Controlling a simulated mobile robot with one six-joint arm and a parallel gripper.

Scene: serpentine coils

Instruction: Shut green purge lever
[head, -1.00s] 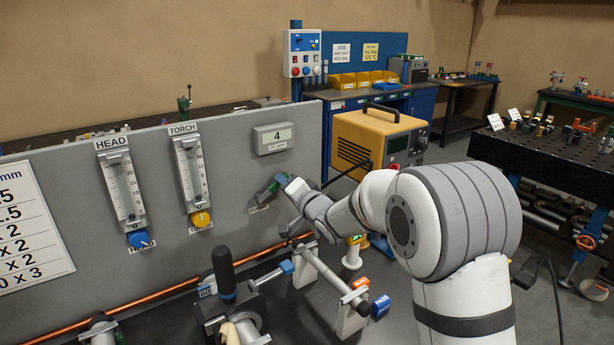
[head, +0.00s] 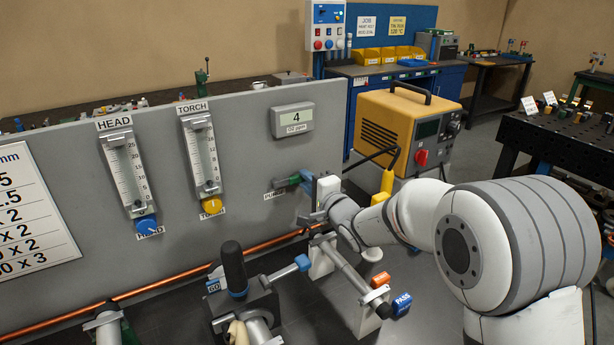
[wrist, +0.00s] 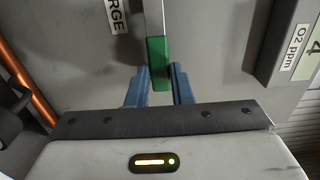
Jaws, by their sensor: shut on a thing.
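The green purge lever (head: 291,181) sticks out from the grey panel beside its PURGE label (head: 274,194), and lies close to level in the head view. In the wrist view its green grip (wrist: 158,58) sits between the two blue fingers, with a grey stem above it. My gripper (head: 304,181) is shut on the green grip near the panel face; it also shows in the wrist view (wrist: 159,84). The lever's pivot is mostly hidden in the head view.
The HEAD flowmeter (head: 130,175) and TORCH flowmeter (head: 203,165) are on the panel to the left. The O2 display (head: 293,120) is above the lever. A copper pipe (head: 200,278) and a clamp fixture with a black handle (head: 234,267) are below. A yellow machine (head: 385,135) stands behind.

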